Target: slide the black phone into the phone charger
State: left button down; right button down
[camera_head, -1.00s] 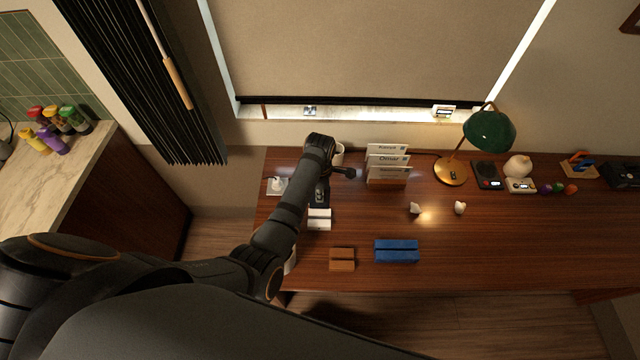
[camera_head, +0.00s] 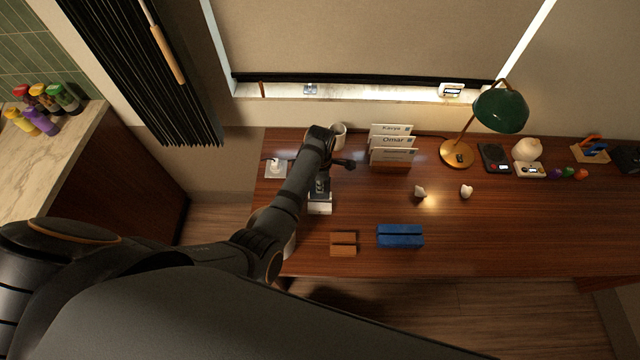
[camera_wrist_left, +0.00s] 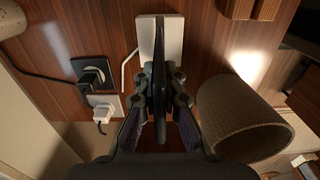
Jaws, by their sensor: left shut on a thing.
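My left gripper (camera_wrist_left: 160,98) is shut on the black phone (camera_wrist_left: 165,72), which shows edge-on as a thin dark slab in the left wrist view. The white phone charger (camera_wrist_left: 146,38) lies behind the phone in that view, and the phone covers part of it. My right gripper is not in view.
A mug (camera_head: 339,136) stands close to my left gripper; it is large in the wrist view (camera_wrist_left: 240,118). A socket plate with plugs (camera_head: 275,168) is at the left. A card holder (camera_head: 390,166), brown stand (camera_head: 343,244) and blue stand (camera_head: 400,236) are nearby.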

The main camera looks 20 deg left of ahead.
pick_arm(q)
jog(key=shift+f+b, duration=0.55)
jog(key=shift+f, duration=0.2)
jog(key=shift+f+b, duration=0.6)
jog(key=shift+f, duration=0.4)
jog(key=c, duration=1.4)
grip_release()
notch_tip(320, 180, up, 8)
jog(key=shift+f, duration=0.25)
